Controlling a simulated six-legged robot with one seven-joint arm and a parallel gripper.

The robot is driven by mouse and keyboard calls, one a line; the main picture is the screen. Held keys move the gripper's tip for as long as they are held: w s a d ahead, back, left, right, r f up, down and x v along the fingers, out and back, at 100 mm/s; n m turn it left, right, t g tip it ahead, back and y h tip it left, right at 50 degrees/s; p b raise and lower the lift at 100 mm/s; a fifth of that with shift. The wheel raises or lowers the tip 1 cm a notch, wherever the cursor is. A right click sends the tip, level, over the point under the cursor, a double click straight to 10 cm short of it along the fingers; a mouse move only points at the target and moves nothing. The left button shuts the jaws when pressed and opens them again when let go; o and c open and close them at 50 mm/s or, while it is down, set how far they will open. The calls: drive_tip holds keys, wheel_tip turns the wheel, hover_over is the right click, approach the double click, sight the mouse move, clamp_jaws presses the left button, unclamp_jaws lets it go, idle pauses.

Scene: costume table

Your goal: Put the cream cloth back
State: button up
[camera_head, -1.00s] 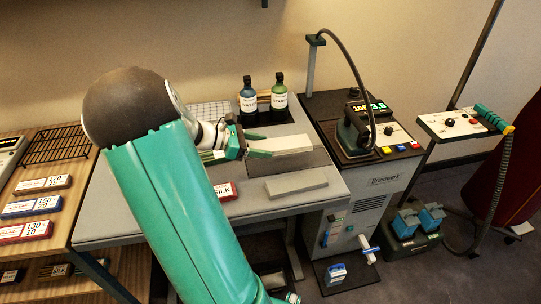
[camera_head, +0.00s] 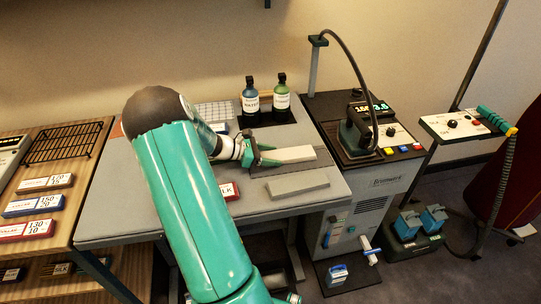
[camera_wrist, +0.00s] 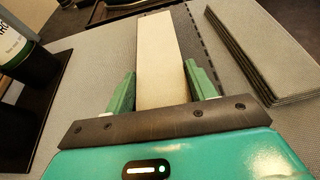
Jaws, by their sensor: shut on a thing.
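The cream cloth (camera_head: 290,154) is a long, flat folded piece on the grey table at the right of my gripper. My gripper (camera_head: 264,156) is shut on its near end. In the wrist view the cream cloth (camera_wrist: 158,60) stretches away between the two green fingers (camera_wrist: 163,92), with a finger against each side. A dark dashed-edge strip shows beside and partly under the cloth. In the head view I cannot tell whether the cloth rests on the strip or is held just above it.
A grey folded cloth (camera_head: 298,186) lies in front. Two bottles, blue (camera_head: 251,103) and green (camera_head: 282,101), stand behind on a dark mat. A red box (camera_head: 230,191) sits near my arm. The iron (camera_head: 357,134) stands on the unit at right.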

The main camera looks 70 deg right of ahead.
drive_tip(key=o, duration=1)
drive_tip(key=shift+f, duration=0.15)
drive_tip(key=shift+o, duration=0.2)
drive_tip(key=shift+w+a+r, duration=0.1)
drive_tip(key=shift+w+r, duration=0.1)
drive_tip(key=shift+r, duration=0.05)
drive_tip(key=v, duration=1.2)
drive_tip(key=shift+f, duration=0.1)
drive_tip(key=w+a+r+m+t+y, duration=0.1)
drive_tip(key=w+a+r+t, duration=0.15)
drive_tip(key=a, duration=0.55)
drive_tip(key=w+a+r+m+t+y, duration=0.15)
drive_tip(key=a+r+t, duration=0.25)
drive_tip(key=a, duration=0.4)
drive_tip(key=w+a+r+m+t, duration=0.1)
drive_tip(key=w+a+r+t, duration=0.2)
drive_tip(key=a, duration=0.5)
drive_tip(key=s+a+r+m+t+y, duration=0.1)
drive_tip(key=a+r+t, duration=0.1)
drive_tip(key=a, duration=0.6)
drive_tip(key=s+a+r+t+y, duration=0.2)
drive_tip(key=a+t, duration=0.1)
drive_tip(key=a, duration=0.5)
drive_tip(key=s+a+r+m+t+y, duration=0.1)
drive_tip(key=s+a+r+t, duration=0.1)
drive_tip(key=a, duration=0.6)
drive_tip(key=shift+r+m, duration=0.25)
drive_tip(key=shift+m, duration=0.1)
